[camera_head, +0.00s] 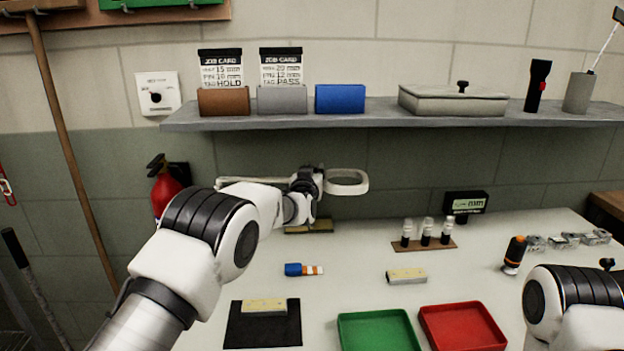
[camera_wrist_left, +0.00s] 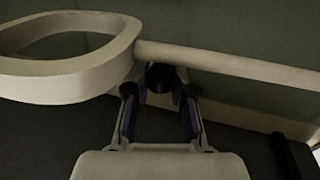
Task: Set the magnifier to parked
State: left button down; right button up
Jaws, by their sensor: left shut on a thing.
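The magnifier (camera_head: 346,189) is a pale ring on a long pale arm in front of the back wall, above the far edge of the workbench. Its ring and arm fill the top of the left wrist view (camera_wrist_left: 62,82). My left gripper (camera_head: 318,178) is at the joint between ring and arm. In the left wrist view its fingers (camera_wrist_left: 160,105) are shut on a dark round knob (camera_wrist_left: 160,76) just below the magnifier's arm. My own left arm and gripper hide part of the magnifier's arm. My right arm shows at the lower right, its gripper out of view.
The workbench (camera_head: 370,250) holds a green tray (camera_head: 378,332), a red tray (camera_head: 462,328), a black mat (camera_head: 240,330), a blue-capped marker (camera_head: 293,269) and a vial rack (camera_head: 424,245). A shelf (camera_head: 380,116) runs along the wall above. A fire extinguisher (camera_head: 164,190) hangs left.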

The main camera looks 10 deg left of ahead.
pick_arm(q)
jog(key=shift+r, duration=0.25)
jog(key=c, duration=1.3)
grip_release()
jog(key=shift+c, duration=0.2)
jog(key=o, duration=0.4)
jog(key=shift+w+f, duration=0.1)
jog(key=shift+w, duration=0.1)
jog(key=shift+c, duration=0.2)
jog(key=shift+w+f, duration=0.15)
jog(key=shift+f, duration=0.05)
jog(key=shift+s+r, duration=0.1)
jog(key=shift+s, duration=0.15)
jog(key=s, duration=1.1)
jog(key=shift+s, duration=0.3)
